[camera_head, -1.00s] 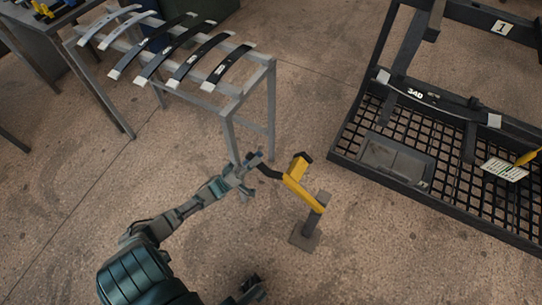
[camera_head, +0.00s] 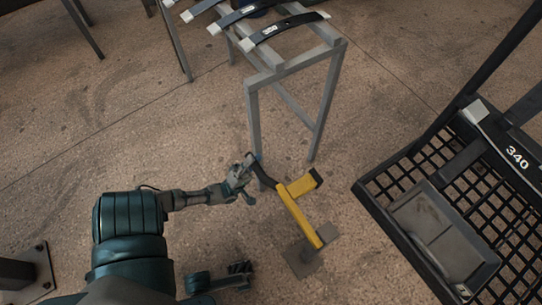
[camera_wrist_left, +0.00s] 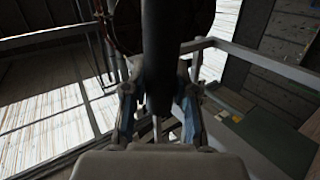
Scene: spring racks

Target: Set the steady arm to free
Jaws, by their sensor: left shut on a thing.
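The steady arm (camera_head: 298,213) is a yellow bar with a yellow block at its far end. It sits on a short grey post with a square base plate (camera_head: 302,260) on the floor. A black handle (camera_head: 265,176) sticks out from its far end to the left. My left gripper (camera_head: 250,165) is shut on this handle near its tip. In the left wrist view the dark handle (camera_wrist_left: 158,60) stands upright between the two fingers. A dark gripper-like part, apparently my right gripper (camera_head: 240,275), shows low in the head view; its jaws are unclear.
A grey metal rack (camera_head: 253,120) with several dark leaf springs stands just behind the steady arm. A black mesh platform (camera_head: 385,205) marked 340, with a grey tray (camera_head: 430,225) on it, is at right. Bare concrete floor lies left and in front.

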